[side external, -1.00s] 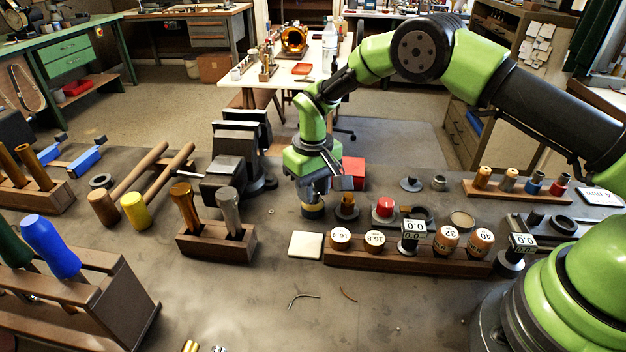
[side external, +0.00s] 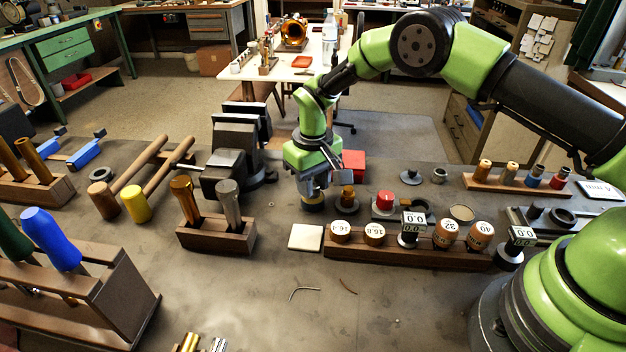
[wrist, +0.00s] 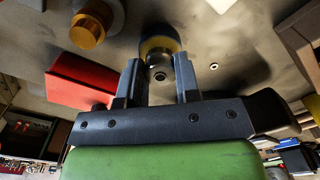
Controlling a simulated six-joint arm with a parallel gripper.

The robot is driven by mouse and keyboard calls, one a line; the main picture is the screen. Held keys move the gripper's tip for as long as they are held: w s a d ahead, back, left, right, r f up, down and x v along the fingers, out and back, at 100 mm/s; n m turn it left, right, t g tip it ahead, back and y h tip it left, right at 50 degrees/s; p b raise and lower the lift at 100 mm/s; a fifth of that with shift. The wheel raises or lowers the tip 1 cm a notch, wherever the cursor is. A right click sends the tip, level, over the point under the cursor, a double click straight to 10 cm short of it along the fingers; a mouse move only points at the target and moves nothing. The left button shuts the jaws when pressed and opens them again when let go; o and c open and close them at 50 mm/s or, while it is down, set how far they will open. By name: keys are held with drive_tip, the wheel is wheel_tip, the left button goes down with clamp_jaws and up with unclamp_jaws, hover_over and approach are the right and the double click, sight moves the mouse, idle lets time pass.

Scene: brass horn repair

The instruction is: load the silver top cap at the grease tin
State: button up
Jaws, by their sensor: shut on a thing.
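The grease tin (side external: 313,204) stands on the bench directly under my gripper (side external: 314,188), which hides most of it in the side view. In the wrist view the tin's yellow band and dark top (wrist: 160,46) show just beyond the fingertips. My gripper (wrist: 159,66) is shut on a small part, with a visible gap between the fingers. A small dark-silver round piece, apparently the silver top cap (wrist: 159,75), shows between them. I cannot tell whether it touches the grease.
A red box (side external: 353,164) stands close behind my gripper. A brass piece on a round base (side external: 347,197) is just right of the tin. A white square pad (side external: 306,237) and a wooden gauge rack (side external: 390,256) lie in front. The vise (side external: 237,160) stands left.

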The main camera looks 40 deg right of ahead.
drive_tip(key=shift+f, duration=0.45)
idle(1.1)
drive_tip(key=shift+r, duration=3.6)
